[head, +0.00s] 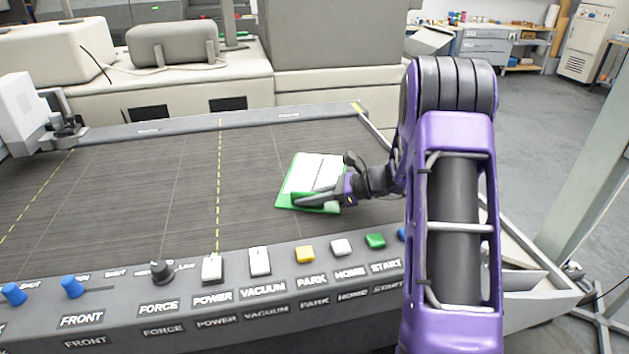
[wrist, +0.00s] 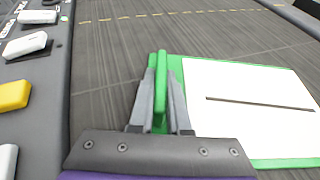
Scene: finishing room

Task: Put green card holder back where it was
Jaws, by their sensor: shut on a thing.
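The green card holder (head: 285,202) lies flat or nearly flat on the dark bed of the cutting machine, with a white face and a dark slot line across it. It also shows in the wrist view (wrist: 175,72), where its white face lies to the right of the fingers. My gripper (head: 305,200) is shut on the holder's green edge near the front. In the wrist view the two grey fingers (wrist: 160,95) pinch a green strip between them. I cannot tell whether the holder touches the bed or hangs slightly above it.
The machine bed (head: 150,180) is wide and clear to the left of the holder. A front panel carries a yellow button (head: 305,254), a green button (head: 375,241), white switches (head: 212,268) and a black knob (head: 161,272). A raised rail (head: 250,119) borders the far side.

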